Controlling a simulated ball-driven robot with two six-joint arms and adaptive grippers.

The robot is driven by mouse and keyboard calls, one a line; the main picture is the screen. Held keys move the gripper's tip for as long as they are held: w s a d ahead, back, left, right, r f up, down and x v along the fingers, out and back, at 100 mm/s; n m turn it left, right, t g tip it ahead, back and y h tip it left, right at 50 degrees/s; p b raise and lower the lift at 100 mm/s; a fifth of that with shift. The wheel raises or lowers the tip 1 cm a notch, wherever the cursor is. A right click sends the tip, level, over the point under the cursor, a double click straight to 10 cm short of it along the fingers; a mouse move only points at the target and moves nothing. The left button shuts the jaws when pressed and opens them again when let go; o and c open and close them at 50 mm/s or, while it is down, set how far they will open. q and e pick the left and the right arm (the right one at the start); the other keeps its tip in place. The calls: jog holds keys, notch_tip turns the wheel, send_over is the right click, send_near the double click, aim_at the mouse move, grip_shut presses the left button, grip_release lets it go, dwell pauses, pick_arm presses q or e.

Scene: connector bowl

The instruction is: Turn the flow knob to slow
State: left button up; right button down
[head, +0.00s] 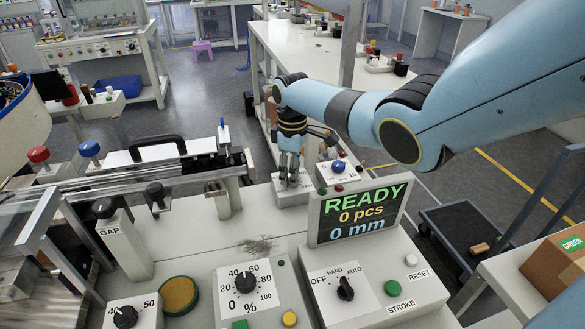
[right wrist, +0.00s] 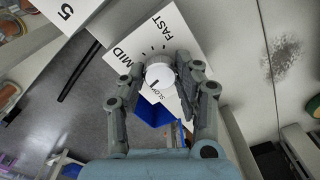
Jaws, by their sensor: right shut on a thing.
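The flow knob (right wrist: 160,76) is a round, pale knob on a white label plate (right wrist: 178,38) in the right wrist view. The plate reads FAST, MID and SLOW, with SLOW partly covered by the knob and fingers. My right gripper (right wrist: 160,84) is shut on the knob, one finger on each side. In the head view my right gripper (head: 290,176) reaches down onto a small pale box and hides the knob. My left gripper is not in view.
A blue-button box (head: 341,176) stands close right of the right gripper. The display (head: 360,213) reading READY, 0 pcs and 0 mm stands in front. The panel holds a percent dial (head: 245,281) and a mode switch (head: 345,288). A machine rail (head: 150,172) lies left.

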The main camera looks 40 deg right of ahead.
jog(key=n+p, duration=0.1)
jog(key=n, duration=0.5)
jog(key=shift+w, duration=0.1)
jog(key=shift+n, duration=0.3)
dwell(0.3)
jog(key=c, duration=0.9)
grip_release()
jog(key=shift+c, duration=0.2)
notch_tip(320, 180, up, 12)
jog(key=shift+r, duration=0.15)
